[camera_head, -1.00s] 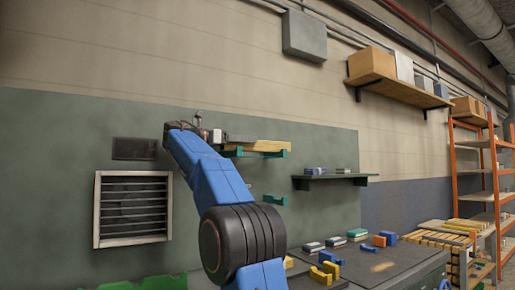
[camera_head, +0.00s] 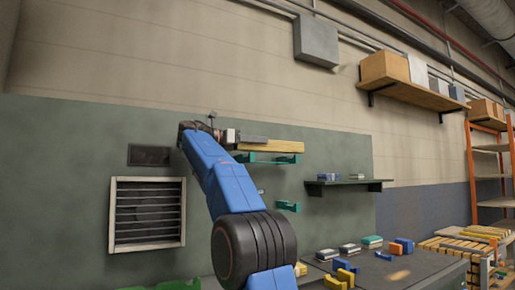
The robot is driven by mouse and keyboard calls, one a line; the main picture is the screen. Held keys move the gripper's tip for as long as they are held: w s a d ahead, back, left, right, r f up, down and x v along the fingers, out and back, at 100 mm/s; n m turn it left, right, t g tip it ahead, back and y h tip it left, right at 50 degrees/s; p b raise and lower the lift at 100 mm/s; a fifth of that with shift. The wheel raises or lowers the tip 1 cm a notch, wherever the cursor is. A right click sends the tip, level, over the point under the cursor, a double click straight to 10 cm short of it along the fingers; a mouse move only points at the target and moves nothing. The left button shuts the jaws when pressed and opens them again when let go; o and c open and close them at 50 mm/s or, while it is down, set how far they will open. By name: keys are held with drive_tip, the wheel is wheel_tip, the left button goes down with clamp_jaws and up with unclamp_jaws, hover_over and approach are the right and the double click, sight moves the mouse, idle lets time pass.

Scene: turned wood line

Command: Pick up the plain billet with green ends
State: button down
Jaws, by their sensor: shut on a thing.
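A long plain pale-wood billet (camera_head: 278,147) lies level on the near side of the green wall. My gripper (camera_head: 258,140) reaches to it from the left. Its grey finger runs along the upper part of the billet, and it is shut on the billet. No green ends can be made out on the billet at this size; its left end is partly hidden by the gripper. A green two-prong wall rack (camera_head: 268,160) is just below the billet. A thin gap seems to show between them.
A second green bracket (camera_head: 288,206) sticks out below. A dark shelf (camera_head: 345,184) with small blue items is to the right. A workbench (camera_head: 380,270) with several coloured blocks is below right. A vent grille (camera_head: 147,213) is on the wall at left.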

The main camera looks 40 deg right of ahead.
drive_tip(key=shift+r, duration=2.3)
drive_tip(key=shift+s+r, duration=0.1)
drive_tip(key=shift+r, duration=0.05)
drive_tip(key=s+a, duration=0.2)
drive_tip(key=s, duration=0.7)
drive_tip(key=s+a, duration=0.2)
drive_tip(key=s, duration=0.8)
drive_tip(key=shift+a, duration=0.3)
